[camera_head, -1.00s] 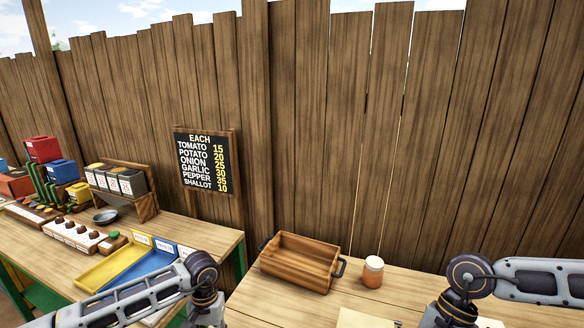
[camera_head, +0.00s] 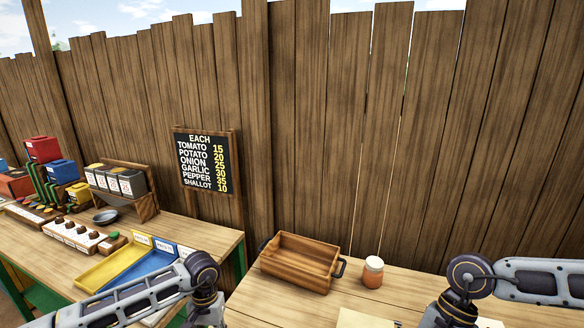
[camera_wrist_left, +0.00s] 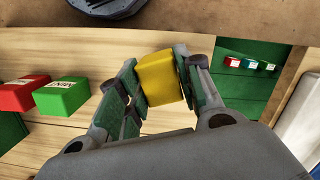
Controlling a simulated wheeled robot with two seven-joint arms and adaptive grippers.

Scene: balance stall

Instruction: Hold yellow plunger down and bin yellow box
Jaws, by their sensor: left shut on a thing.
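My left gripper (camera_wrist_left: 160,85) shows in the left wrist view with its fingers shut on a yellow box (camera_wrist_left: 157,72), one finger pad on each side of it. In the head view my left arm comes in at the lower left, and its gripper is below the picture. Another yellow box-shaped thing (camera_head: 78,192) stands at the far left, below a blue one (camera_head: 62,171) and a red one (camera_head: 43,149). I cannot tell which thing is the yellow plunger. My right arm shows at the lower right, but its gripper is out of view.
A red box (camera_wrist_left: 24,94) and a green box (camera_wrist_left: 62,96) are left of the gripper in the wrist view. A yellow tray (camera_head: 112,262) and a blue tray (camera_head: 150,265) lie on the left table. A wooden crate (camera_head: 298,268) and an orange jar (camera_head: 373,272) stand on the right table.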

